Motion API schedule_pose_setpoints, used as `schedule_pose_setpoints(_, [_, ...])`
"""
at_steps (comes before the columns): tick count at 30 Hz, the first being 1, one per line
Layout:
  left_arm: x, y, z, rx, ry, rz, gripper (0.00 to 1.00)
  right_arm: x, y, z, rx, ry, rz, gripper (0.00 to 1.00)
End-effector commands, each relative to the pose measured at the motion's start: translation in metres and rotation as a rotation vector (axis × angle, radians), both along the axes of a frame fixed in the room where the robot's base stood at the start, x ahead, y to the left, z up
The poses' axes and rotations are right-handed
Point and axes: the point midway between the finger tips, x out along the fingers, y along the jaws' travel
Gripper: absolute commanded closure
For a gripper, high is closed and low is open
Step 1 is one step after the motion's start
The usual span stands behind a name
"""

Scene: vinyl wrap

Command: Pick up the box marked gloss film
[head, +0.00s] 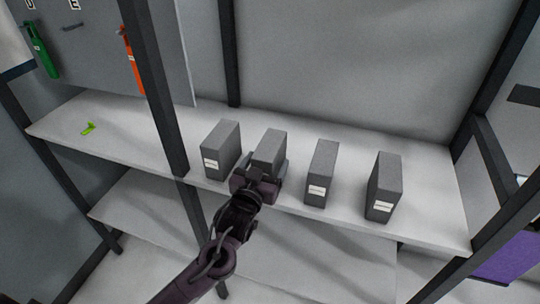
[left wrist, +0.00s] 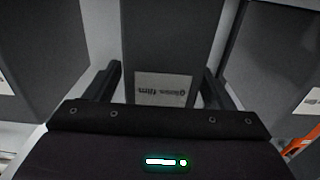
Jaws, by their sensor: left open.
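The box marked gloss film (head: 270,144) is a dark grey upright box on the white shelf, second from the left in a row in the head view. In the left wrist view the box (left wrist: 170,45) fills the middle, and its white label (left wrist: 162,88) shows lettering that looks like "gloss film". My left gripper (head: 262,171) is at the front of this box and hides its lower front in the head view. In the left wrist view my open left gripper (left wrist: 162,72) has one finger on each side of the box, with gaps visible. My right gripper is not in view.
Similar grey boxes stand to the left (head: 221,150) and right (head: 321,172), with another box (head: 384,186) farther right. A dark shelf post (head: 155,90) rises at left. A small green item (head: 88,128) lies on the shelf's left part, with bare shelf around it.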

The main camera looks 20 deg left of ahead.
Motion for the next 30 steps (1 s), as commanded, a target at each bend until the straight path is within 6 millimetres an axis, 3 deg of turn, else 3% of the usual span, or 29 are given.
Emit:
schedule_pose_setpoints(4, [0.016,0.0,0.001,0.001,0.0,0.0,0.24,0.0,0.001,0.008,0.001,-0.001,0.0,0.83])
schedule_pose_setpoints(12, [0.019,-0.001,-0.001,0.0,0.001,-0.001,0.24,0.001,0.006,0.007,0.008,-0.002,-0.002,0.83])
schedule_pose_setpoints(25, [0.019,-0.001,-0.001,0.001,0.001,0.0,0.78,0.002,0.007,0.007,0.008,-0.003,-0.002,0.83])
schedule_pose_setpoints(30, [0.019,-0.001,0.0,0.0,-0.001,0.0,0.78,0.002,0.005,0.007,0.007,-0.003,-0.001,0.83])
